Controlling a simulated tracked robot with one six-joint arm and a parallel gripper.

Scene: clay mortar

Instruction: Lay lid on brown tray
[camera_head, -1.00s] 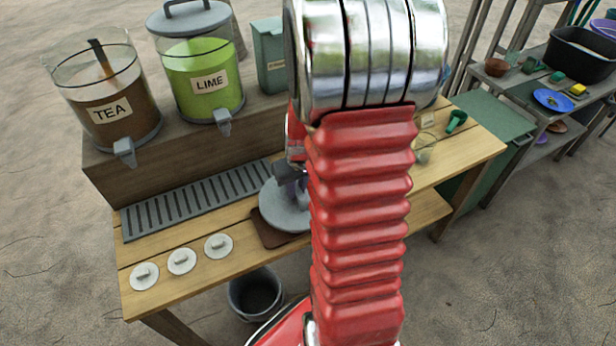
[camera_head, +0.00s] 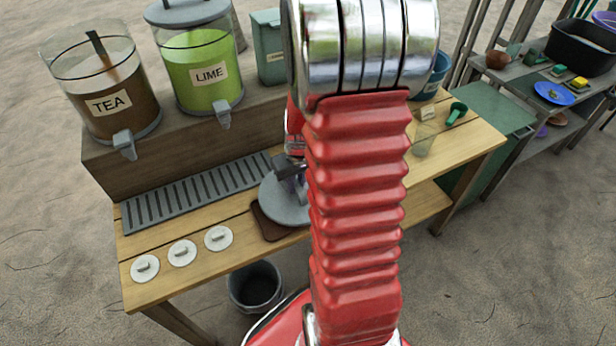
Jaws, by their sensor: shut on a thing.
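The grey round lid (camera_head: 284,206) is at the middle of the wooden table, partly hidden behind my red arm. The brown tray (camera_head: 266,224) lies on the table under the lid, and only its left and front edge shows. My gripper (camera_head: 290,178) is above the lid and shut on its handle. The lid looks roughly level and overlaps the tray; I cannot tell whether it touches it. The right side of lid and tray is hidden.
The tea dispenser (camera_head: 110,100) and the lime dispenser (camera_head: 205,75) stand on a raised shelf behind. A slatted grey drip tray (camera_head: 190,192) and small white discs (camera_head: 182,253) lie to the left. A clear cup (camera_head: 424,140) and green scoop (camera_head: 456,112) are at right.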

